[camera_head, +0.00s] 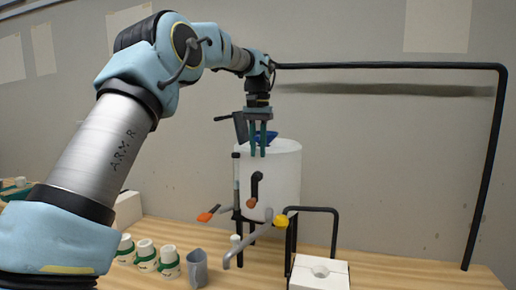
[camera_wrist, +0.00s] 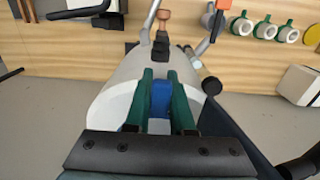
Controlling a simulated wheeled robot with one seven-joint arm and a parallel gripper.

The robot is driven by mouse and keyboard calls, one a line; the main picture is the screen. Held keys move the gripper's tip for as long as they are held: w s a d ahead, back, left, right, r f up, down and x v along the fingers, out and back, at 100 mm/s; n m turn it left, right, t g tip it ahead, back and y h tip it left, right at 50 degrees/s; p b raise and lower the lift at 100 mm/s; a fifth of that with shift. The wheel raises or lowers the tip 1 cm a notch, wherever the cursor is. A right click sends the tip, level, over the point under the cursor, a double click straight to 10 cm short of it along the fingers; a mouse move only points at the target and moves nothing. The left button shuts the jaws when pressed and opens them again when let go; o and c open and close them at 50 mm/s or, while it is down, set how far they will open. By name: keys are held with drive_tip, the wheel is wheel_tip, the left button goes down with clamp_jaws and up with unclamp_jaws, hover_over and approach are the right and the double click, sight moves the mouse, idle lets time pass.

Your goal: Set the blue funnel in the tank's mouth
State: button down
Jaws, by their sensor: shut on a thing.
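The white tank (camera_head: 284,178) stands on a black stand at the back of the table. It also shows in the wrist view (camera_wrist: 112,98), under my fingers. My gripper (camera_head: 258,153) points down at the tank's top, near its left front side. In the wrist view its two green fingers (camera_wrist: 160,76) are shut on the blue funnel (camera_wrist: 161,98). In the head view a little of the funnel (camera_head: 271,136) shows at the rim, behind the fingers. The fingers hide most of the funnel. I cannot tell whether it rests in the mouth or hangs above it.
Several white-and-green cups (camera_head: 146,254), a grey jug (camera_head: 197,268) and a white block (camera_head: 319,273) are nearer. A black pipe (camera_head: 488,165) stands right.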

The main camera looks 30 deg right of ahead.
drive_tip(key=shift+f, duration=0.3)
idle(0.6)
drive_tip(key=c, duration=0.7)
unclamp_jaws()
wheel_tip(320, 180, up, 11)
drive_tip(key=shift+f+p, duration=0.1)
drive_tip(key=shift+p, duration=0.5)
